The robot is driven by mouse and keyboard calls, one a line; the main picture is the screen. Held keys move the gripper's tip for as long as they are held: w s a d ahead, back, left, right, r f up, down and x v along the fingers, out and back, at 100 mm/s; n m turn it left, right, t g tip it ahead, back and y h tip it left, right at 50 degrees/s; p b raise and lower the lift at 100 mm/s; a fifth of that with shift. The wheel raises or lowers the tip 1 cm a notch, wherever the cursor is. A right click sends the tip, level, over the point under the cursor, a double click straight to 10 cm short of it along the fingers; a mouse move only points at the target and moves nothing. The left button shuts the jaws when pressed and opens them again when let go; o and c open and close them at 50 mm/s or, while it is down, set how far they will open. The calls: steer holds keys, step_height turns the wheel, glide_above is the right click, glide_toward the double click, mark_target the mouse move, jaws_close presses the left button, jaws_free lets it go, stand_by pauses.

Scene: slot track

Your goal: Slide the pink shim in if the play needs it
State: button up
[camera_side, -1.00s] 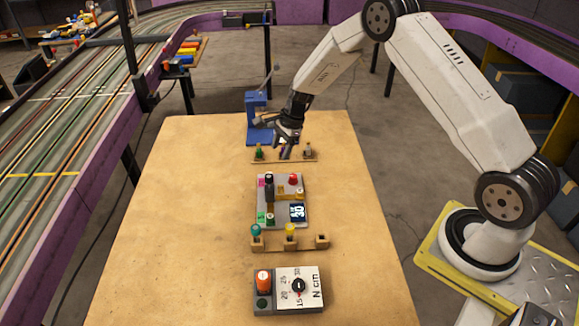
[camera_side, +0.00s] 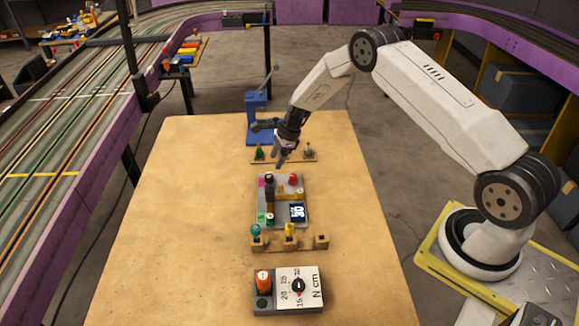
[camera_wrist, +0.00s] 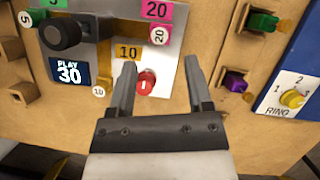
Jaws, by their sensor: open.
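A small pink piece marked 20 (camera_wrist: 160,35) stands beside a pink 20 label (camera_wrist: 155,10) on the grey plate (camera_wrist: 176,55) in the wrist view. I take it to be the pink shim. The play display (camera_wrist: 69,73) reads 30. A black knob (camera_wrist: 60,33) stands near it, and a red knob (camera_wrist: 147,82) is beside an orange 10 label (camera_wrist: 128,52). My gripper (camera_wrist: 160,78) is open and empty, its fingers framing the red knob in the picture. In the side view my gripper (camera_side: 281,163) hangs above the gap between the plate (camera_side: 285,222) and the rear rack.
The rear rack (camera_side: 283,161) holds a green piece (camera_wrist: 263,22) and a purple piece (camera_wrist: 235,82). A blue RING panel (camera_wrist: 299,85) has a yellow knob. A front rack (camera_side: 275,243) and a torque box (camera_side: 270,307) stand nearer the camera. The tabletop's left side is clear.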

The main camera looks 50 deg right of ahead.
steer(key=shift+x, duration=2.8)
jaws_close()
